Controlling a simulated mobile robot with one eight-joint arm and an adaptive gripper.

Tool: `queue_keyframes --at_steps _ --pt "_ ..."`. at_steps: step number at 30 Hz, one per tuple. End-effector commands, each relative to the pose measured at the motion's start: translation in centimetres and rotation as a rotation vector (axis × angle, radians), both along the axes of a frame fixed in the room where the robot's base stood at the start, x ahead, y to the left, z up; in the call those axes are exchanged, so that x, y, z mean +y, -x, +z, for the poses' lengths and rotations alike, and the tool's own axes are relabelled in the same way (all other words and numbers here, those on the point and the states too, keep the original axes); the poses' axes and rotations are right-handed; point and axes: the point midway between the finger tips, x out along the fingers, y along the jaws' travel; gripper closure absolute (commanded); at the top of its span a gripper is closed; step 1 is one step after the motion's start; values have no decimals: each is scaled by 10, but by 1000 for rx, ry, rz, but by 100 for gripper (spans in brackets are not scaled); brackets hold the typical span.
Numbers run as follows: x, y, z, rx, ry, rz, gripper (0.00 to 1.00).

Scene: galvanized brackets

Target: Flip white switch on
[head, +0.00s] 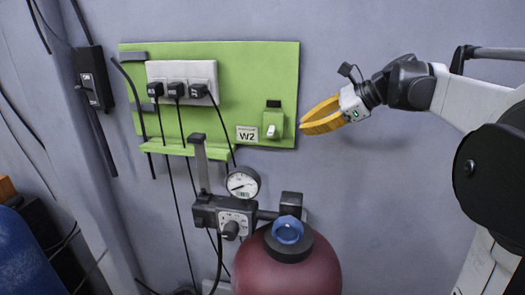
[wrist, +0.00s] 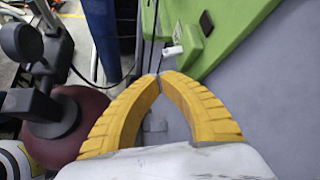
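The white switch (head: 271,131) is a small lever on a green housing at the lower right of the green wall panel (head: 228,75). A dark block sits just above it. The white switch also shows in the wrist view (wrist: 173,51), beyond my fingertips. My gripper (head: 303,128) has yellow fingers and is just right of the switch, apart from it in the head view. In the wrist view my gripper's fingertips (wrist: 160,76) meet, with nothing held between them. The switch lever appears to stick out from its housing; I cannot tell its exact setting.
A white outlet strip (head: 204,72) with black plugs is on the panel's upper left, its cords hanging down. A W2 label (head: 246,134) is left of the switch. Below stand a pressure gauge (head: 243,182) and a red tank (head: 288,268).

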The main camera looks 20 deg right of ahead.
Motion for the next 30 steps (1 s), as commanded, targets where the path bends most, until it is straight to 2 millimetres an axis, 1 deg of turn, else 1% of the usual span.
queue_keyframes --at_steps 1,3,14,17,20,30 --pt "0 0 -8 0 0 0 100" --pt "0 0 -10 0 0 0 100" --pt "0 -1 -9 -1 1 1 100" --pt "2 -3 -11 -1 1 1 100" --pt "8 -11 -17 -1 1 1 100" --pt "41 -47 -52 -1 1 3 100"
